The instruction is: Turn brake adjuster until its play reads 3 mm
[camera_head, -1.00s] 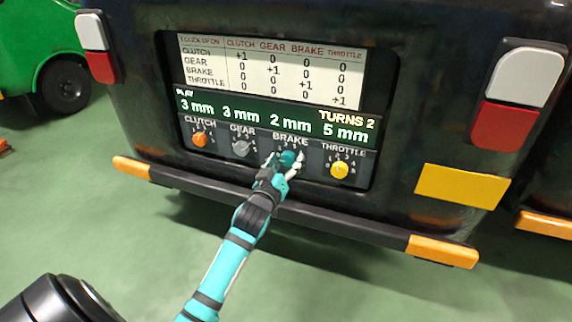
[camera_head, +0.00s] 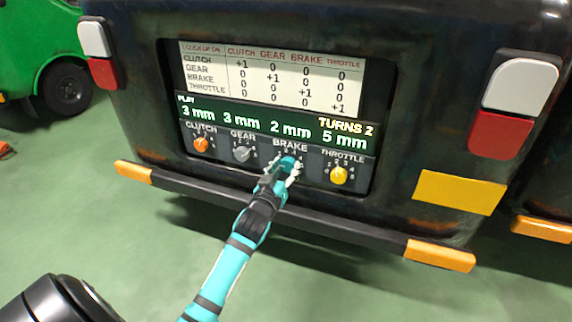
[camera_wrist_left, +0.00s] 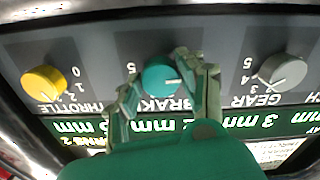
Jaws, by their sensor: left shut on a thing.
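The brake adjuster is a round teal knob (camera_head: 287,162) under the BRAKE label, and it also shows in the left wrist view (camera_wrist_left: 158,76) with a pale pointer mark towards the right. My left gripper (camera_head: 281,172) is at this knob, and its fingers (camera_wrist_left: 166,88) are closed on either side of it in the wrist view. The green display (camera_head: 270,119) reads 3 mm for clutch, 3 mm for gear, 2 mm for brake and 5 mm for throttle, with TURNS 2. My right gripper is not in view.
The orange clutch knob (camera_head: 201,144), grey gear knob (camera_head: 242,154) and yellow throttle knob (camera_head: 339,175) sit in the same row. A white chart (camera_head: 270,75) is above the display. A dark bumper (camera_head: 330,228) with orange ends juts out below the panel.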

